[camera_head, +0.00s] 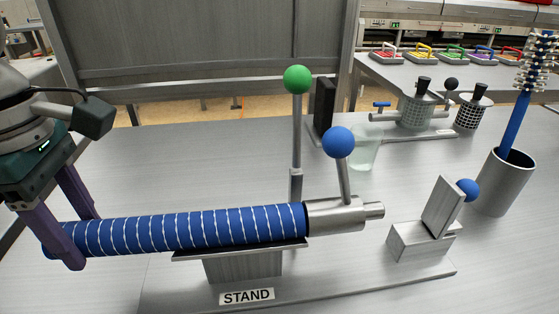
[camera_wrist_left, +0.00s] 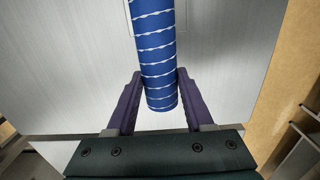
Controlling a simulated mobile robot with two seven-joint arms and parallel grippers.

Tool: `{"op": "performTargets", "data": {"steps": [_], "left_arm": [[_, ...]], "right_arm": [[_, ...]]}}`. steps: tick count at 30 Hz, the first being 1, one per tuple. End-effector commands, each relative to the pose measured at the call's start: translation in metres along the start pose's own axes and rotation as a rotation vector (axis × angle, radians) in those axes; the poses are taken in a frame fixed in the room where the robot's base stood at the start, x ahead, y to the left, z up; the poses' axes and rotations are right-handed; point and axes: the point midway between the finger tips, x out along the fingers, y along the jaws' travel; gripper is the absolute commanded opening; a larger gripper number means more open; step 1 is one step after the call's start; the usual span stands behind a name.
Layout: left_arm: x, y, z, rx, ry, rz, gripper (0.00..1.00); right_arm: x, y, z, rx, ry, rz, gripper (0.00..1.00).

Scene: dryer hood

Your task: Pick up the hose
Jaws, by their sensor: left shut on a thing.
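The hose (camera_head: 190,230) is a thick blue tube with white spiral stripes. It lies level across the grey stand (camera_head: 243,264), and its right end meets a metal nozzle (camera_head: 338,214) that carries a lever with a blue ball. My left gripper (camera_head: 72,238) is at the hose's left end, with one purple finger on each side. In the left wrist view the hose (camera_wrist_left: 157,45) runs between the two fingers of the gripper (camera_wrist_left: 160,95), which is shut on it near its free end. My right gripper is not in view.
A post with a green ball (camera_head: 298,79) stands behind the nozzle. A metal block with a tilted plate (camera_head: 443,207) and a blue ball is at the right. A grey cup (camera_head: 504,184) holds a blue brush. A clear glass (camera_head: 365,150) stands further back. The table's left part is clear.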

Motion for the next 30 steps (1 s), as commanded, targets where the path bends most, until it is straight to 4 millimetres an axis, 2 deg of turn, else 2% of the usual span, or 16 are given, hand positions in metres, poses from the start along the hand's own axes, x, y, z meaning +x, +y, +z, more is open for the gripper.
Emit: {"op": "performTargets", "data": {"steps": [1,9,18,27,28,30], "left_arm": [[0.001,0.000,-0.014,-0.013,0.033,-0.004,0.00],[0.002,0.000,-0.028,-0.015,0.037,-0.006,0.00],[0.002,-0.001,-0.039,-0.015,0.037,-0.007,0.00],[0.002,-0.001,-0.040,-0.014,0.037,-0.008,0.00],[0.002,-0.001,-0.040,-0.014,0.037,-0.007,0.55],[0.001,-0.001,-0.040,-0.014,0.035,-0.006,0.63]], "right_arm": [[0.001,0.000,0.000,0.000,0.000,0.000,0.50],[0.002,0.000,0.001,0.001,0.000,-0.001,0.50],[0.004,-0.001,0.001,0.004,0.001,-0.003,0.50],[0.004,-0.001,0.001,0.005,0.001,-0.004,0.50],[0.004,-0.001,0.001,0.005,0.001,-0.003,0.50],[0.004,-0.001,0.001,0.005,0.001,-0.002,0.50]]}}
